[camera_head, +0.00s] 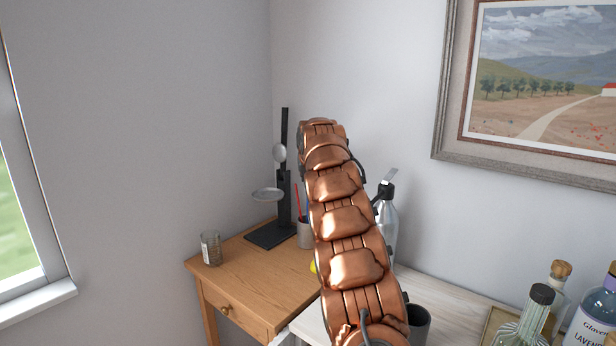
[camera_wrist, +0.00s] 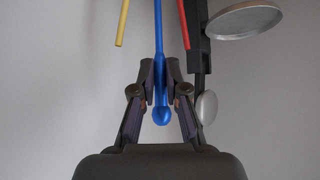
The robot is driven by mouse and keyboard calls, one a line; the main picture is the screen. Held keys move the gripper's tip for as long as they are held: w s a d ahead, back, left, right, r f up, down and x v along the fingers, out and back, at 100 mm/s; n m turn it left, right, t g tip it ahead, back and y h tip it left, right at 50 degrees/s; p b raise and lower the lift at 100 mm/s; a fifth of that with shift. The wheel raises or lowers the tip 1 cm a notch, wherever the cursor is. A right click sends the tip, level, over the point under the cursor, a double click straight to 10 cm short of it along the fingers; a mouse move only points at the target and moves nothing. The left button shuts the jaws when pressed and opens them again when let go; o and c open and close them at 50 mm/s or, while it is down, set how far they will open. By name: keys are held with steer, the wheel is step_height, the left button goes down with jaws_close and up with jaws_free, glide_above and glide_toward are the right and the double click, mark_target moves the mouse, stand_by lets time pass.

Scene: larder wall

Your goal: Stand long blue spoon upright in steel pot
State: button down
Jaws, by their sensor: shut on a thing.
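A long blue spoon (camera_wrist: 158,30) shows in the wrist view. Its thin shaft runs up out of the frame and its rounded blue end lies low between the fingers. My gripper (camera_wrist: 160,75) is shut on the shaft. In the head view the gripper is hidden behind my copper arm. A dark grey, open-topped cylinder (camera_head: 419,325) stands right of the arm, partly hidden by it; I cannot tell if it is the steel pot. A pale cup (camera_head: 305,236) with red and blue sticks stands on the wooden table, also partly covered.
A silver bottle (camera_head: 387,225) is behind my arm. Bottles (camera_head: 590,315) crowd the lower right. Red (camera_wrist: 185,22) and yellow (camera_wrist: 122,22) sticks flank the spoon.

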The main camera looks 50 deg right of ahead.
steer(key=c, duration=1.1)
jaws_free()
steer(key=shift+r, duration=0.1)
